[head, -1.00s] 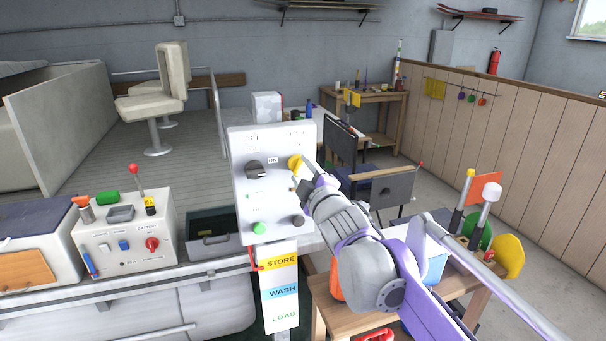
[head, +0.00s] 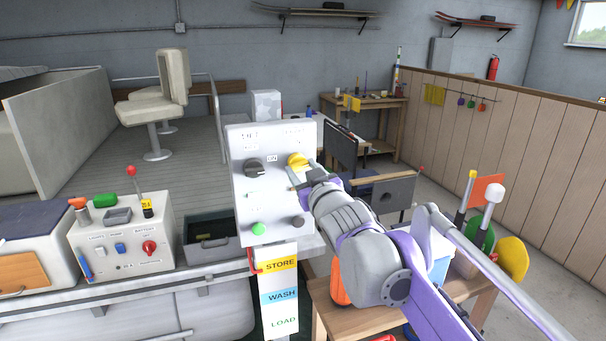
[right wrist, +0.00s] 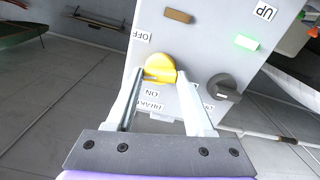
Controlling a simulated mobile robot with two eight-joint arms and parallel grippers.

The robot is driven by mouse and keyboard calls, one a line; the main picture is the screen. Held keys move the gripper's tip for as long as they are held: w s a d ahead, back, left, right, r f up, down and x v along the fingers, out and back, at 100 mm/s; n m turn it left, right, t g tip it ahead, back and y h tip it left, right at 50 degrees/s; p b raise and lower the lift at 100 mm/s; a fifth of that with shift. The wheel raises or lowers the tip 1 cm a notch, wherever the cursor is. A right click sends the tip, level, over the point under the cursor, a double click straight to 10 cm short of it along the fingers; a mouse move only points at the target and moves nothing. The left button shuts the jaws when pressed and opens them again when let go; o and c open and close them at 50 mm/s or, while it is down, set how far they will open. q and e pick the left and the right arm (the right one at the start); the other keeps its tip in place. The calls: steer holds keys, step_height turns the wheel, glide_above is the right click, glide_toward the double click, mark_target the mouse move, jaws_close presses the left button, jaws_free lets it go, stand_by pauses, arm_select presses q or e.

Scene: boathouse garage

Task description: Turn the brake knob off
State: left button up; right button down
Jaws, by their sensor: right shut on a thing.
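The yellow brake knob (head: 298,159) is at the upper right of a white control panel (head: 240,207). It also shows in the right wrist view (right wrist: 158,67), with the words ON and BRAKE upside down beside it and OFF farther off at the upper left. My right gripper (head: 299,172) reaches the panel from the right. In the right wrist view its two fingers (right wrist: 161,76) are on either side of the yellow knob, shut on it. The knob's exact turn angle is hard to read. My left gripper is not in view.
A black knob (head: 254,167) sits left of the yellow one. A white switch box (head: 125,240) stands at left. A wooden table (head: 330,305) is below my right arm.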

steer(key=shift+m+b, duration=0.3)
steer(key=shift+m, duration=0.8)
steer(key=shift+c, duration=1.4)
jaws_free()
steer(key=b+v, duration=0.1)
steer(key=v, duration=0.9)
steer(key=shift+s, duration=0.4)
steer(key=shift+d, duration=0.1)
